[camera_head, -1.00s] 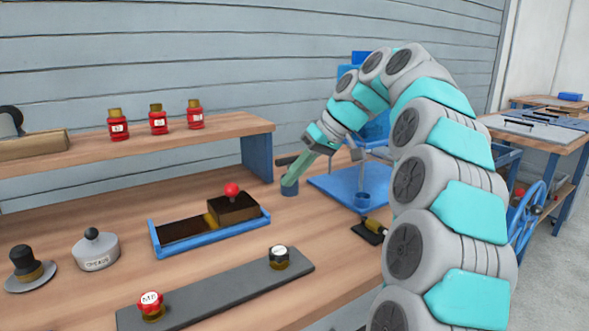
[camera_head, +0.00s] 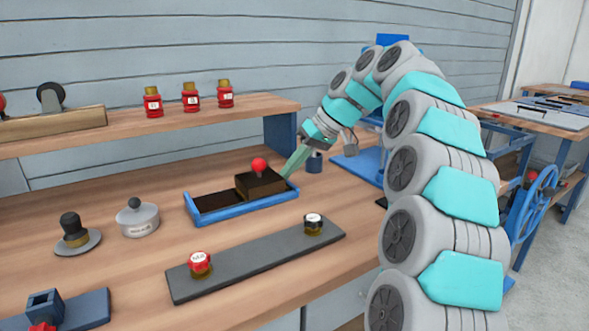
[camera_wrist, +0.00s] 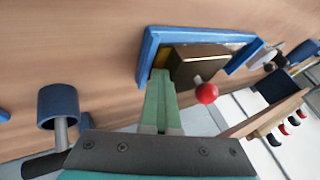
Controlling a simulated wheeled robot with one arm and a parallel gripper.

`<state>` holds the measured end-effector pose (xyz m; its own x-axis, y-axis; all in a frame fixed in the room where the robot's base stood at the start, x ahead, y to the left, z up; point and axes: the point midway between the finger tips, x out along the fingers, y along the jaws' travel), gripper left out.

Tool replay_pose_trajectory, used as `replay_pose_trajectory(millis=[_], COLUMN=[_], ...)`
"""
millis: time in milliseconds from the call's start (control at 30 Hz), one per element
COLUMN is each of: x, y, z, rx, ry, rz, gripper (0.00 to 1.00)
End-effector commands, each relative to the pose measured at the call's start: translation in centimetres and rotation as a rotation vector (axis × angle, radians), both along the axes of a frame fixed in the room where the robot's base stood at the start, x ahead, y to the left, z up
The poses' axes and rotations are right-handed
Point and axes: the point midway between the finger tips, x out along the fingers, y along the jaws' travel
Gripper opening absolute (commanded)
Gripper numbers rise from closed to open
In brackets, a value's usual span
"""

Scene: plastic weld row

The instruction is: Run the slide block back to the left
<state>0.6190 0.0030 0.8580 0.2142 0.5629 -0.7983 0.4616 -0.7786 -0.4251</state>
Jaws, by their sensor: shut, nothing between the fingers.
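The slide block (camera_head: 259,185) is a dark brown block with a red ball knob (camera_head: 259,164) on top. It sits at the right end of a blue-edged tray (camera_head: 240,208), whose dark channel lies bare to the left. My gripper (camera_head: 287,175) has green fingers, shut and empty, with the tips at the tray's right end, close to the block's right side. In the wrist view the fingertips (camera_wrist: 160,78) reach over the tray's edge beside the block (camera_wrist: 196,62). Whether they touch it I cannot tell.
A blue cup (camera_head: 314,163) stands just right of my gripper. A grey bar with red and black knobs (camera_head: 255,262) lies in front of the tray. A lidded grey pot (camera_head: 138,218) stands to the left. A shelf with red bottles (camera_head: 190,98) runs behind.

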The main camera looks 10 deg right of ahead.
Motion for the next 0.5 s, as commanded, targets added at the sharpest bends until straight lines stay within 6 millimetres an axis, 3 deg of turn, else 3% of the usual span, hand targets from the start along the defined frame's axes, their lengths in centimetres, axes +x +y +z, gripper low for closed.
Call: replay_pose_trajectory(millis=[300,500], x=[-2.7,-3.4], y=[7.7,9.9], z=[-0.1,0.0], rx=[0.000,0.000], ry=[0.003,0.001], rz=[0.009,0.006], gripper=[0.00,0.00])
